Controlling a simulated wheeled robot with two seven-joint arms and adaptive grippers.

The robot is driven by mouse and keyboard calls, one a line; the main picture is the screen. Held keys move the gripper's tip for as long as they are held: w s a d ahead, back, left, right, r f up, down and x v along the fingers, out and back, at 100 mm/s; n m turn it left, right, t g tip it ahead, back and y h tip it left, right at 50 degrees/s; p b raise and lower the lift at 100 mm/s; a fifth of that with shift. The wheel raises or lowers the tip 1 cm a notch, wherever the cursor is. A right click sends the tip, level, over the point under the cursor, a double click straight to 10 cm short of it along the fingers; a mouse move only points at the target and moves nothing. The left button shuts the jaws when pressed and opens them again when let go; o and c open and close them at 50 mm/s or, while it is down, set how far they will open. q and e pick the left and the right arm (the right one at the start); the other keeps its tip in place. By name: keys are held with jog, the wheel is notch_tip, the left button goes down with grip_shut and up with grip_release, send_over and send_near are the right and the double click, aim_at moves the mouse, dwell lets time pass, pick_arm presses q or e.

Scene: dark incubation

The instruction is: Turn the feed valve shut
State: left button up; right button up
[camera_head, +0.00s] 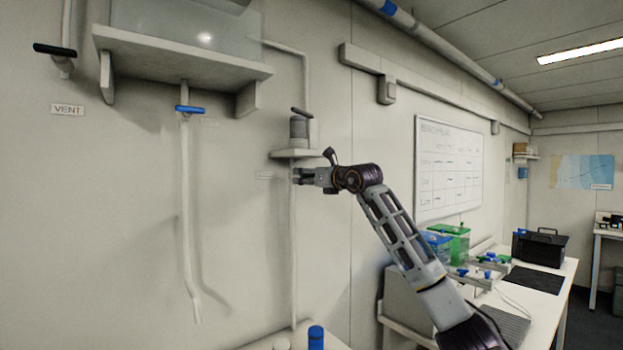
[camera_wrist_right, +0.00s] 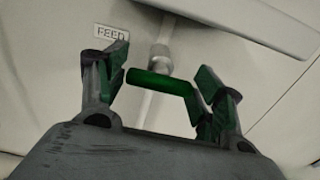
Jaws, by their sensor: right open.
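The feed valve (camera_wrist_right: 160,62) is a fitting on a thin vertical pipe, seen in the right wrist view beside a FEED label (camera_wrist_right: 111,32). Its green lever (camera_wrist_right: 162,83) lies roughly crosswise, bending down at its right end. My right gripper (camera_head: 300,175) is open, with one finger on either side of the lever. The lever's right end is close to the right finger; I cannot tell whether they touch. In the head view the gripper is at the pipe (camera_head: 293,240) below a small shelf and hides the lever. My left gripper is out of view.
The small shelf (camera_head: 296,153) with a grey canister (camera_head: 298,128) is just above my right gripper. A blue-handled valve (camera_head: 189,109) and a black VENT handle (camera_head: 54,50) are further left. A bench (camera_head: 545,302) with boxes stands at right.

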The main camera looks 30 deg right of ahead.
jog(key=s+d, duration=0.1)
jog(key=s, duration=1.1)
dwell(0.5)
dwell(0.5)
